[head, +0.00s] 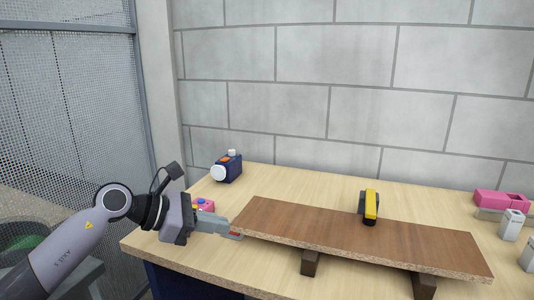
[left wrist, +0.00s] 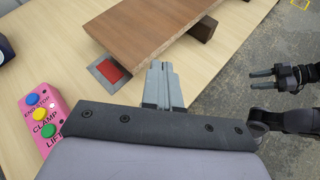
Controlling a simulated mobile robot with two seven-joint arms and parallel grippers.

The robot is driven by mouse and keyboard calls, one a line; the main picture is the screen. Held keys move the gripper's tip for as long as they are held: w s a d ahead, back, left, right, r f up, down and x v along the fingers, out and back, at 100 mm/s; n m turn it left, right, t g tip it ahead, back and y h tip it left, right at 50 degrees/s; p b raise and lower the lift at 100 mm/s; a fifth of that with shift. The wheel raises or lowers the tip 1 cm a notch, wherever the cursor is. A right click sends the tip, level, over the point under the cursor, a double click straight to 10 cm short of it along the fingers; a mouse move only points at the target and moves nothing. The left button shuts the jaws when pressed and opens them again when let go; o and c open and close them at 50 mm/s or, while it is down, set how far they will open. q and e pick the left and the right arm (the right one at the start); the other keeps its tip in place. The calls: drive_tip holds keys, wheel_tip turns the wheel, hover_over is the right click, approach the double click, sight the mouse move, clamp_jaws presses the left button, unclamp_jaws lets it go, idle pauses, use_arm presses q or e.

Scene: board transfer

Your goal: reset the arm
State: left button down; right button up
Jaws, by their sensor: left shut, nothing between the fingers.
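My left gripper (head: 234,230) is shut and empty, its fingertips low by the left end of a brown wooden board (head: 300,222). In the left wrist view the closed grey fingers (left wrist: 164,72) lie side by side near the board's edge (left wrist: 140,35). I cannot tell whether they touch it. The board lies raised on dark blocks (head: 311,262). My right gripper (left wrist: 262,79) shows at the right of the left wrist view, its two fingers apart and empty, away from the board. It is not in the head view.
A pink button box (left wrist: 42,122) sits near my left gripper, partly hidden in the head view. A red pad (left wrist: 109,70) lies by the board's end. A yellow and black tool (head: 370,205) is at the board's far side. A navy device (head: 229,168) stands behind; pink (head: 498,200) and grey items (head: 511,226) stand right.

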use_arm(q)
drive_tip(key=s+d+f+n+h+p, duration=0.1)
drive_tip(key=s+d+n+h, duration=0.4)
drive_tip(key=n, duration=0.1)
drive_tip(key=s+a+f+n+t+y+p, duration=0.1)
drive_tip(key=s+a+f+n+t+y, duration=0.3)
drive_tip(key=n, duration=0.7)
drive_tip(key=s+a+f+n+t+y+p, duration=0.1)
drive_tip(key=s+a+f+n+t+y, duration=0.25)
drive_tip(key=n, duration=0.65)
drive_tip(key=s+a+f+n+t+y+p, duration=0.1)
drive_tip(key=a+f+n+t+y, duration=0.4)
drive_tip(key=n, duration=0.6)
drive_tip(key=s+a+f+n+g+y+p, duration=0.1)
drive_tip(key=s+a+f+n+g+y, duration=0.1)
drive_tip(key=s+f+n+g, duration=0.5)
drive_tip(key=s+f+n, duration=0.4)
drive_tip(key=s+f, duration=0.2)
drive_tip(key=s, duration=0.2)
drive_tip(key=shift+a+f, duration=0.2)
drive_tip(key=shift+f, duration=0.15)
use_arm(e)
drive_tip(key=r, duration=0.2)
drive_tip(key=s+d+r, duration=0.1)
drive_tip(key=shift+r, duration=0.3)
